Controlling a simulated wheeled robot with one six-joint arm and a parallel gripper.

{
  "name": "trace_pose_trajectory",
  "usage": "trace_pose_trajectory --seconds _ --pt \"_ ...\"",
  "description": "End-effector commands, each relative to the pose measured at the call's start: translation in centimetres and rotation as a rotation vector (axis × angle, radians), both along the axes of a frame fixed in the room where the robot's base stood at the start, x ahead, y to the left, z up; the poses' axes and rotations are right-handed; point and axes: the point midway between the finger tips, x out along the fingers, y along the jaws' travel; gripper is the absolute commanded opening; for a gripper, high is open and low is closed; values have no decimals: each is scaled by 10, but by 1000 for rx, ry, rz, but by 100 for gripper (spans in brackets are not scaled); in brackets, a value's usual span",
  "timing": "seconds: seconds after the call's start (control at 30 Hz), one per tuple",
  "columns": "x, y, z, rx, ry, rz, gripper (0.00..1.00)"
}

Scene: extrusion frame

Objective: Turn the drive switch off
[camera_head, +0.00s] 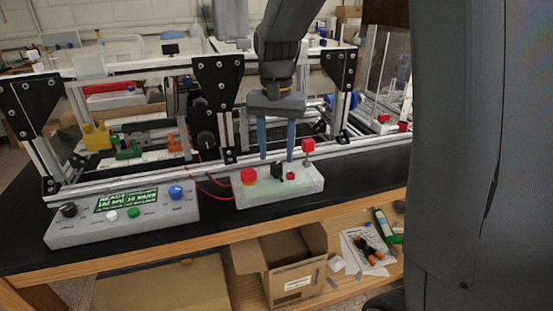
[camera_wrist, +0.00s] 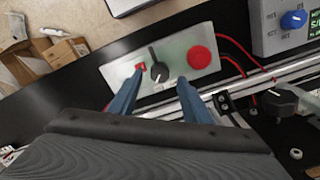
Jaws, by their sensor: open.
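A pale switch box (camera_head: 300,190) sits on the black bench top in front of the frame. It carries a black turn switch (camera_head: 277,171), a round red button (camera_head: 249,176) and a small red button (camera_head: 291,176). No label shows which one is the drive switch. My gripper (camera_head: 277,159) points down over the box, open, with its blue fingers apart and nothing between them. In the wrist view the black turn switch (camera_wrist: 158,71) lies between and just beyond the fingertips (camera_wrist: 160,79). The red button (camera_wrist: 200,58) is to its right. Contact cannot be told.
A red block (camera_head: 308,145) on a post stands close to the right finger. A control panel (camera_head: 160,218) with display, knobs and buttons lies to the left. Aluminium extrusion with black plates (camera_head: 217,90) rises behind. Red wires run beside the box; an open carton (camera_head: 290,270) sits below.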

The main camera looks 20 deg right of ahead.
Motion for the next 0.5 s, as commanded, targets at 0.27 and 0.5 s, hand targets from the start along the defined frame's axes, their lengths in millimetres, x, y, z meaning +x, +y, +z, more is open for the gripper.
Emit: trace_pose_trajectory --seconds 0.27,0.5 --pt "0 0 -28 0 0 1 44" --pt "0 0 -32 0 -1 1 44"
